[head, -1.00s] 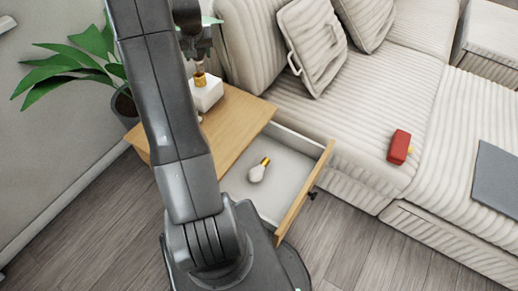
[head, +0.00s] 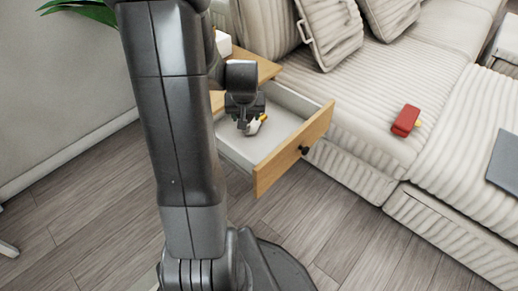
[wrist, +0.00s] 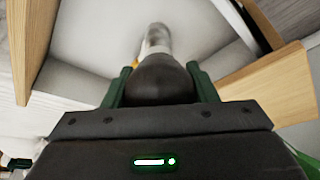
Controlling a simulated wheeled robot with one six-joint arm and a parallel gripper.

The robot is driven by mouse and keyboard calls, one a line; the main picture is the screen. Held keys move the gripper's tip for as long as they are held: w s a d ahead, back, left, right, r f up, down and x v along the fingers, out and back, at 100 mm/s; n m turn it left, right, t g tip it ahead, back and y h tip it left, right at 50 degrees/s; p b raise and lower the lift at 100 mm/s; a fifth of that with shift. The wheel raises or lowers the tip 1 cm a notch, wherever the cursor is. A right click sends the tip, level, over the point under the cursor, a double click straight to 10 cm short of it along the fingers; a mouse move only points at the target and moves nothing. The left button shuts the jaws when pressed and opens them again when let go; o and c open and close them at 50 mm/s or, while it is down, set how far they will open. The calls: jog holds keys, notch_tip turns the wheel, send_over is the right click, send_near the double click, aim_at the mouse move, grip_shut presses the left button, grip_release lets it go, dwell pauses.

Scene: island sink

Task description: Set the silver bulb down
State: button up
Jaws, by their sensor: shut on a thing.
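My gripper (head: 245,122) is inside the open drawer (head: 292,150), low over its floor. In the wrist view, its green fingers (wrist: 157,85) are shut around the silver bulb (wrist: 156,80). The bulb's rounded part looks dark in shadow between the fingers, and its lighter silver end points away over the pale drawer floor. I cannot tell whether it touches the floor. A white bulb with a gold base (head: 263,118) lies in the drawer just beside my gripper, partly hidden by it. A bit of orange-gold shows beside the silver bulb in the wrist view.
The wooden side table (head: 262,70) stands behind the drawer, with a white block (head: 223,44) on top. A striped sofa (head: 350,110) is close on the right, with a red object (head: 405,120) on it. The right part of the drawer floor looks clear.

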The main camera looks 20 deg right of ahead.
aim_at(248, 134)
jog(key=shift+s+a+f+b, duration=0.1)
jog(key=shift+s+f+b, duration=0.35)
jog(key=shift+s+f, duration=0.55)
notch_tip(248, 134, down, 5)
jog(key=shift+r+b, duration=0.15)
jog(key=shift+b, duration=0.8)
jog(key=shift+w+f+b, duration=0.1)
jog(key=shift+f+b, duration=0.75)
jog(key=shift+f, duration=1.3)
jog(key=shift+f, duration=0.15)
jog(key=o, duration=0.6)
jog(key=shift+o, duration=0.4)
